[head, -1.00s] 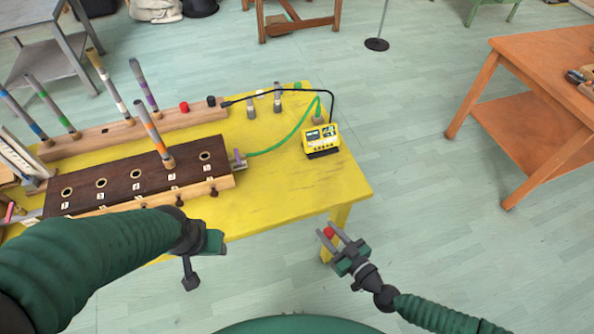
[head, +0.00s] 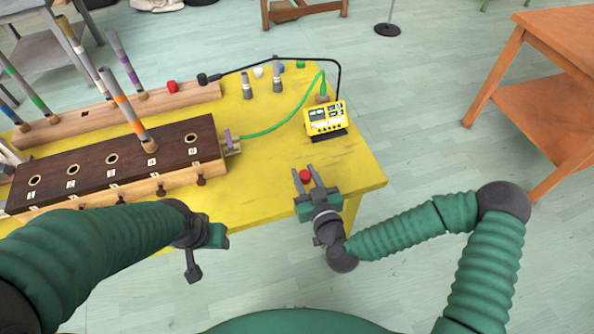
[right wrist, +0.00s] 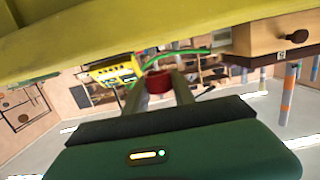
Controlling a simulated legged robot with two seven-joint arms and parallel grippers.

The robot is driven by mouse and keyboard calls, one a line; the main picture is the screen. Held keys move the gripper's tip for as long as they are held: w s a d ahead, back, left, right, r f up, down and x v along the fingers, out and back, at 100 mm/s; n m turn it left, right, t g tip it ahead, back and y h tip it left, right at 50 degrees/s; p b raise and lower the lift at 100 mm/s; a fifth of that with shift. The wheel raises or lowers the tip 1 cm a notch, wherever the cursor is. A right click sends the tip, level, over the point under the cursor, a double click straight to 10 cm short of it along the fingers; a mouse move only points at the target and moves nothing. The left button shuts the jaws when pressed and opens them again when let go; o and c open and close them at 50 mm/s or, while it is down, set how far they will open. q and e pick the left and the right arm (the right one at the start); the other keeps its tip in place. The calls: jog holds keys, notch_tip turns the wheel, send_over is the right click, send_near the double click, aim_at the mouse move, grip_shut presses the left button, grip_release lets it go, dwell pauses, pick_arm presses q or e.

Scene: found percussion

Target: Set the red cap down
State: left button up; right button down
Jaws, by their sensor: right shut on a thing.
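The red cap (head: 305,176) is held between the fingers of my right gripper (head: 308,178), which is shut on it. In the head view they appear over the front right part of the yellow table (head: 345,183). In the right wrist view the cap (right wrist: 158,82) sits between the two fingers, with the table's yellow surface (right wrist: 90,40) across the top.
A yellow meter box (head: 325,118) stands behind the cap, with green and black cables. A dark board with numbered holes (head: 110,165) lies left. Another red cap (head: 171,87) and white, blue and green caps (head: 300,64) stand at the back. Bare yellow tabletop lies around the gripper.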

send_over(291, 166)
jog(key=s, duration=0.1)
jog(key=shift+a+f, duration=0.15)
jog(key=shift+f, duration=0.05)
notch_tip(291, 166, down, 4)
jog(key=shift+w+r+b, duration=0.1)
jog(key=shift+r+b, duration=0.15)
jog(key=shift+b, duration=0.65)
jog(key=shift+d, duration=0.5)
jog(key=c, duration=1.4)
grip_release()
jog(key=o, duration=0.3)
jog(key=shift+a, duration=0.3)
jog(key=shift+o, duration=0.2)
jog(key=shift+a, duration=0.2)
jog(key=shift+s+d+r, duration=0.1)
jog(key=shift+s+d, duration=0.15)
jog(key=shift+s, duration=0.05)
jog(key=p+v, duration=0.1)
jog(key=v, duration=0.9)
jog(key=shift+s+d+r, duration=0.1)
jog(key=shift+s+d, duration=0.05)
jog(key=shift+s, duration=0.2)
pick_arm(q)
jog(key=shift+a+f, duration=0.3)
jog(key=shift+a, duration=0.4)
pick_arm(e)
jog(key=shift+s+d, duration=0.15)
jog(key=shift+s, duration=0.15)
